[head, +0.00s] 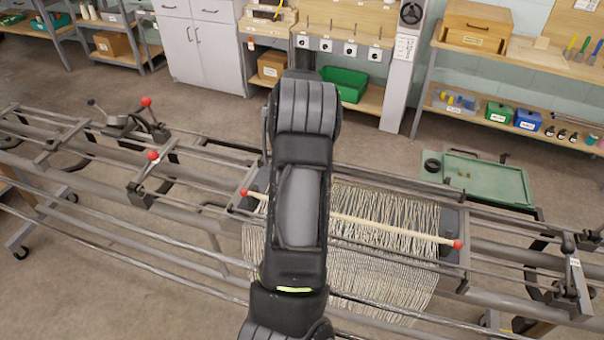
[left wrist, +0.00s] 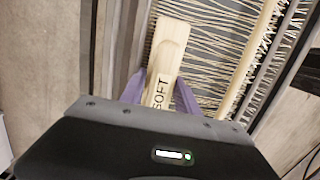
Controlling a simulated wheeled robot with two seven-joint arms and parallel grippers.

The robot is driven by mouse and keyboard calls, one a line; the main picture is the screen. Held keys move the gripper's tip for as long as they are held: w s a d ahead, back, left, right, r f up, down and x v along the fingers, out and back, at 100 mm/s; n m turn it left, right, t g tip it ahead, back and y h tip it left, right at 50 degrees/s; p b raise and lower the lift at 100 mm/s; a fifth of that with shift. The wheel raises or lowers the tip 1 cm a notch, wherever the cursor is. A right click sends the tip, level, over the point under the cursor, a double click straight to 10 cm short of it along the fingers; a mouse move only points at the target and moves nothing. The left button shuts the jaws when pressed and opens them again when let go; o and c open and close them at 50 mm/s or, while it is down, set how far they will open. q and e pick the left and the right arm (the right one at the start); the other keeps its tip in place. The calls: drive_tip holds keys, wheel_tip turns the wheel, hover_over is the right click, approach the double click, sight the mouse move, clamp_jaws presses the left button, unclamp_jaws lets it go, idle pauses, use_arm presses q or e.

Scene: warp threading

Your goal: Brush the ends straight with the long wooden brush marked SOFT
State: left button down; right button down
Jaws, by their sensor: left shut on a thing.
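The long wooden brush marked SOFT (left wrist: 171,45) shows in the left wrist view as a pale wooden handle with dark letters. My left gripper (left wrist: 163,90) is shut on it, with a purple finger on each side. The cream warp ends (left wrist: 216,40) lie behind and beside the brush in that view. In the head view the warp ends (head: 390,214) spread across the loom frame, and my arm covers their left part. The brush and the left gripper's fingers cannot be seen there. The bristles are hidden, so contact with the ends cannot be told. My right gripper is not in view.
A pale rod (head: 390,232) with red end knobs lies across the warp. A green tray (head: 490,180) sits on the right of the loom. Red-knobbed levers (head: 152,155) stand on the left. Shelves with bins (head: 500,113) line the back wall.

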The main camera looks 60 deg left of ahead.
use_arm(q)
drive_tip(key=shift+w+f, duration=0.15)
drive_tip(key=r+p, duration=0.1)
drive_tip(key=r, duration=0.1)
drive_tip(key=r+p, duration=0.1)
drive_tip(key=shift+w+a+p, duration=0.25)
drive_tip(key=shift+a+p, duration=0.1)
drive_tip(key=shift+s+d+r, duration=0.1)
drive_tip(key=shift+d+r, duration=0.05)
drive_tip(key=shift+r, duration=0.2)
drive_tip(key=shift+f, duration=0.1)
drive_tip(key=w+a+r, duration=0.4)
drive_tip(key=w+a, duration=0.1)
drive_tip(key=shift+w+a, duration=0.2)
drive_tip(key=shift+w, duration=0.15)
